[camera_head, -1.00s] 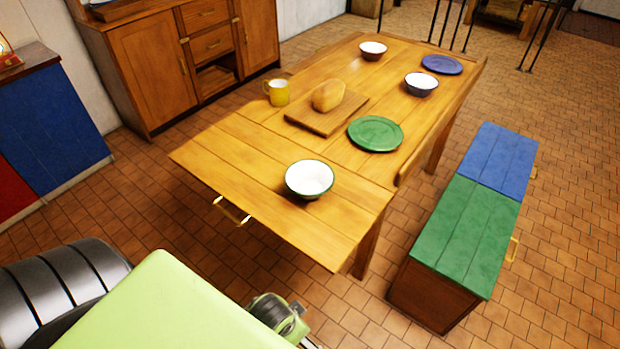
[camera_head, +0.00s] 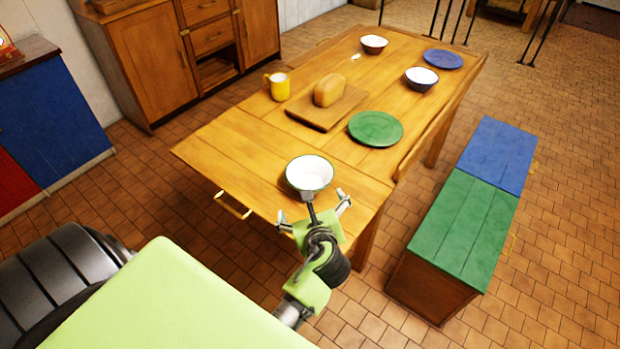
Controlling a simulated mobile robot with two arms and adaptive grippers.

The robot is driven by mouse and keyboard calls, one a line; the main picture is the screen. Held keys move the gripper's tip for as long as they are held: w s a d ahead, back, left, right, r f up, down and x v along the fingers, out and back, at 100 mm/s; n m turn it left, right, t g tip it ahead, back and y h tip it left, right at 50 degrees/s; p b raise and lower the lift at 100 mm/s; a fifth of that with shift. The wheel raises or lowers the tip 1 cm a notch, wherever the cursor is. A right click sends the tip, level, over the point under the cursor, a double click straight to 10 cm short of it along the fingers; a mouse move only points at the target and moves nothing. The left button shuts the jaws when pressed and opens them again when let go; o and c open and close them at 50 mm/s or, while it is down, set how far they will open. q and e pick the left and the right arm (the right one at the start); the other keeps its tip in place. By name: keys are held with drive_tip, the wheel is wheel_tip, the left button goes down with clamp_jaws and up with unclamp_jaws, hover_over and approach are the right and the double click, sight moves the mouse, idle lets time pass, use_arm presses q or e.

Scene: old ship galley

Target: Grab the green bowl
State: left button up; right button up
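The green bowl (camera_head: 309,172), white inside with a green rim, stands upright near the front edge of the wooden table (camera_head: 230,150). My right gripper (camera_head: 313,210) is at the near side of the bowl, with its fingers spread apart and pointing toward it. One finger overlaps the bowl's near rim in the picture; I cannot tell whether it touches. Nothing shows between the fingers. My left gripper is not in view.
A green plate (camera_head: 376,128), bread (camera_head: 328,90) on a cutting board (camera_head: 322,117), and a yellow mug (camera_head: 279,87) are farther back. Two more bowls (camera_head: 421,79) (camera_head: 373,44) and a blue plate (camera_head: 443,59) stand at the far end. A green and blue bench (camera_head: 465,230) is at the right.

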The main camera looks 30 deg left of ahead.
use_arm(q)
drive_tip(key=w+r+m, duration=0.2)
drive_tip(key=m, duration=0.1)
approach(308, 168)
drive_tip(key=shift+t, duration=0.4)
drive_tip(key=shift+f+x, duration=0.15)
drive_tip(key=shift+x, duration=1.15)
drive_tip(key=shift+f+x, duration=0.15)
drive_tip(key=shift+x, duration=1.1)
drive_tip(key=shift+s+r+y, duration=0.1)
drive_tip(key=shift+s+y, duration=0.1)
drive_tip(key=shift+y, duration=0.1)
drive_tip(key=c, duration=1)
